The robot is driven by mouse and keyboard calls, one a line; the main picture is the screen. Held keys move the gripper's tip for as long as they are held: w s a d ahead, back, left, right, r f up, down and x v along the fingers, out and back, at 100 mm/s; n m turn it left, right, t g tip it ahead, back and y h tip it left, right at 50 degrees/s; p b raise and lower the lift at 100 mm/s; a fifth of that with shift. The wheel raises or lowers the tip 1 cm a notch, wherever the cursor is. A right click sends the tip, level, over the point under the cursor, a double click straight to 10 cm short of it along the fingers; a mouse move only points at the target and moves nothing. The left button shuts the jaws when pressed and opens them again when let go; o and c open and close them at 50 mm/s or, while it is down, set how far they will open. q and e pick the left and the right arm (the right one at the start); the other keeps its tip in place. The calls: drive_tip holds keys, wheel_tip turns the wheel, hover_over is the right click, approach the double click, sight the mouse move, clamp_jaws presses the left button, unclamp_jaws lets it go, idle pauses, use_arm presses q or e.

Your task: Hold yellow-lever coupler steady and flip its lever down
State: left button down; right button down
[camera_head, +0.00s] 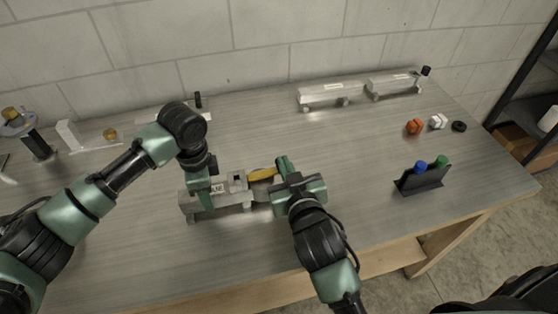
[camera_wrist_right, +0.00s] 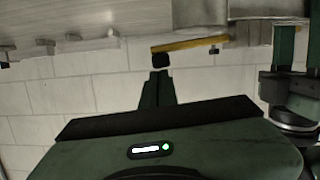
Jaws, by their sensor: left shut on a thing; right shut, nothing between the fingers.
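The coupler with the yellow lever (camera_head: 262,174) is on a silver aluminium trailer (camera_head: 225,200) at the middle of the bench. The lever lies nearly flat along the coupler's top; it also shows in the right wrist view (camera_wrist_right: 190,44). My left gripper (camera_head: 202,190) is shut on the trailer body, left of the lever, and shows at the right of the wrist view. My right gripper (camera_head: 284,164) is shut and empty at the lever's right end. In the wrist view its fingertips are close to the lever's dark end; I cannot tell whether they touch.
Two more aluminium trailers (camera_head: 330,93) stand at the back near the block wall. Orange (camera_head: 414,126) and white (camera_head: 437,121) pieces and a black ring (camera_head: 459,126) lie at right. A dark holder (camera_head: 420,180) with blue and green knobs stands near the front edge. Bench between is clear.

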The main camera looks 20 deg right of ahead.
drive_tip(key=shift+d+f+m, duration=0.3)
drive_tip(key=shift+f+m, duration=0.3)
drive_tip(key=shift+f, duration=0.15)
drive_tip(key=v, duration=0.7)
drive_tip(key=shift+s+r, duration=0.25)
drive_tip(key=shift+r, duration=0.05)
drive_tip(key=shift+d, duration=0.1)
use_arm(q)
drive_tip(key=c, duration=0.8)
unclamp_jaws()
drive_tip(key=shift+o, duration=0.2)
